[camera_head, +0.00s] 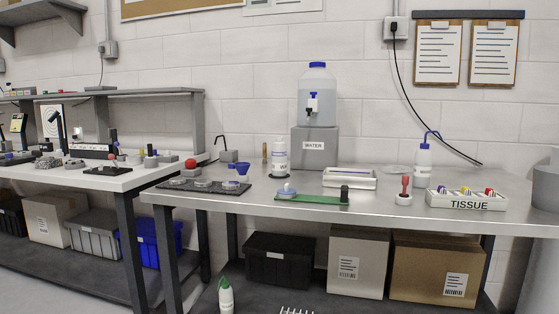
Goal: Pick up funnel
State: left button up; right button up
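A small blue funnel-like object (241,168) sits on the steel table (265,207), left of the middle of the view. It is behind the right end of a dark mat (228,189) and left of a white bottle (280,158). It is too small to tell clearly whether it stands upright or lies tilted. Neither of my grippers shows in the head view, and nothing touches the blue object.
A water jug (318,105) stands on a grey box (314,148) at the back. A green board (313,202), a red-handled stamp (404,190) and a tissue tray (468,204) are nearer the front. A second bench (95,182) adjoins at left.

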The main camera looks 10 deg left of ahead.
aim_at(242, 168)
jog(key=j+z, duration=0.15)
jog(key=z, duration=0.65)
jog(key=k+j+z, duration=0.1)
jog(key=j+z, duration=0.2)
jog(key=k+j+z, duration=0.35)
jog(key=j+z, duration=0.2)
jog(key=k+j+z, duration=0.2)
jog(key=k+j, duration=0.15)
jog(key=j, duration=0.15)
jog(key=k+j+z, duration=0.2)
jog(key=k+j, duration=0.2)
